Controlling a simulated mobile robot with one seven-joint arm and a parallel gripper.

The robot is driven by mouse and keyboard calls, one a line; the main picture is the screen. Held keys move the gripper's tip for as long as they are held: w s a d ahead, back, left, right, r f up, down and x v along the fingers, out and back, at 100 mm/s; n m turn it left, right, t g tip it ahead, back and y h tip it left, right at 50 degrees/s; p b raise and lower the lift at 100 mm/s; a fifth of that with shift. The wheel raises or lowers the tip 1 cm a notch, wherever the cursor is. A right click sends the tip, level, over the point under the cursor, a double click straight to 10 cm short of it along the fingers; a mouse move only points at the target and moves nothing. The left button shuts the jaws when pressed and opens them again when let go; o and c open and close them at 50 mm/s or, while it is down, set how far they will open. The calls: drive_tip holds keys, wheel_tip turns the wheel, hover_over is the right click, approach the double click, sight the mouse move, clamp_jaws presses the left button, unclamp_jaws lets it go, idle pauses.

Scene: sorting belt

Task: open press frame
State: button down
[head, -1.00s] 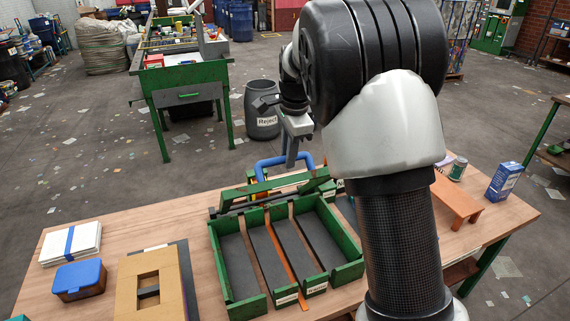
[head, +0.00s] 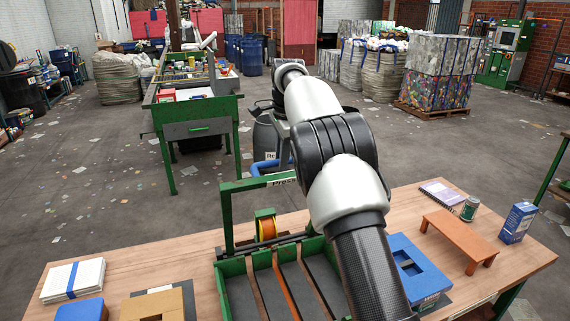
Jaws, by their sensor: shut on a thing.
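The press frame (head: 229,218) is a green frame that stands raised at the back of the green slotted press bed (head: 233,268). Its blue handle (head: 263,165) sticks out at the top, beside a label that is partly hidden. My gripper (head: 284,157) is at the handle and shut on it; my arm hides part of the fingers and the right side of the frame. An orange strap roll (head: 267,229) shows through the raised frame. The bed has dark slats with an orange strap running between them.
On the workbench (head: 120,268) are paper stacks (head: 73,280), a blue box (head: 82,310), a cardboard piece (head: 153,305), a blue tray (head: 398,246), an orange stand (head: 462,235), a can (head: 469,208) and a blue carton (head: 517,223). A dark Reject bin (head: 265,140) stands behind.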

drive_tip(key=shift+w+a+f, duration=0.25)
drive_tip(key=shift+f, duration=0.15)
drive_tip(key=c, duration=2)
unclamp_jaws()
drive_tip(key=o, duration=0.4)
drive_tip(key=shift+w, duration=0.25)
drive_tip(key=shift+c, duration=0.2)
drive_tip(key=shift+r, duration=0.2)
